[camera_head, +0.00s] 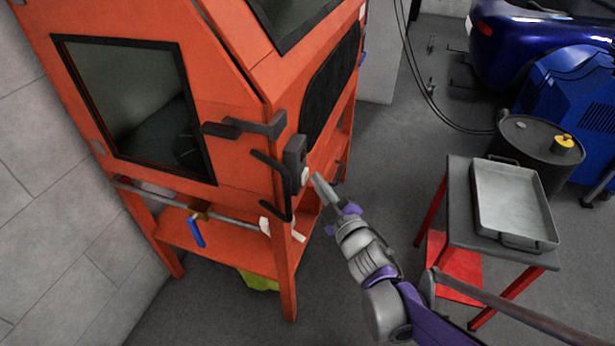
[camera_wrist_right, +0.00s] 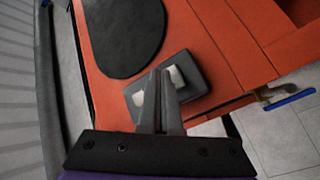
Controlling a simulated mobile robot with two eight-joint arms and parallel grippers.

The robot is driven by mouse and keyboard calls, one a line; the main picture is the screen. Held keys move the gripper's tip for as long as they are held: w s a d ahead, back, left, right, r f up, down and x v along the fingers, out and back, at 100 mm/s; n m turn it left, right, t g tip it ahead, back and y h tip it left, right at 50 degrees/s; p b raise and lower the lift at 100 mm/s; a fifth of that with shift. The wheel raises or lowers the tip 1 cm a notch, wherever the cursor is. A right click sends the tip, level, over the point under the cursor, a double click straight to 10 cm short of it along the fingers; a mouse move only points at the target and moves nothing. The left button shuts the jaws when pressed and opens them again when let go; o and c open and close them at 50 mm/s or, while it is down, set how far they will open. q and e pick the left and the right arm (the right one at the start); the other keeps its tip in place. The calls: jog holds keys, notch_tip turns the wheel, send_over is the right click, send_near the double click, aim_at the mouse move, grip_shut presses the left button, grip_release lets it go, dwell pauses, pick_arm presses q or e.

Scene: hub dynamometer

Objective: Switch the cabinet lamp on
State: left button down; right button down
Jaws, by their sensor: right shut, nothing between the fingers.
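The orange cabinet (camera_head: 225,125) stands at the left with a dark window in its side. A dark grey switch box (camera_head: 295,155) is fixed near its front corner, with a pale button (camera_head: 304,176) showing. In the right wrist view the box (camera_wrist_right: 190,90) shows two pale patches on its face, partly hidden by my fingers. My right gripper (camera_head: 318,181) is shut and empty, its tips just right of the pale button. In the wrist view its fingertips (camera_wrist_right: 161,76) overlap the box between the patches. I cannot tell whether they touch. No lamp glow is evident. My left gripper is not in view.
A dark handle (camera_head: 245,127) juts from the cabinet beside the box. A small table (camera_head: 455,215) with a metal tray (camera_head: 515,203) stands at the right, near a dark drum (camera_head: 535,137). Grey floor (camera_head: 385,165) lies open between cabinet and table.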

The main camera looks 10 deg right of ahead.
jog(key=shift+w+a, duration=0.25)
jog(key=shift+a, duration=0.15)
dwell(0.5)
jog(key=shift+s+d, duration=0.1)
jog(key=shift+d, duration=0.05)
jog(key=shift+s+d, duration=0.3)
jog(key=shift+d, duration=0.15)
jog(key=s+d, duration=0.3)
jog(key=d, duration=0.2)
dwell(0.6)
jog(key=shift+s+d, duration=0.1)
jog(key=shift+d, duration=0.05)
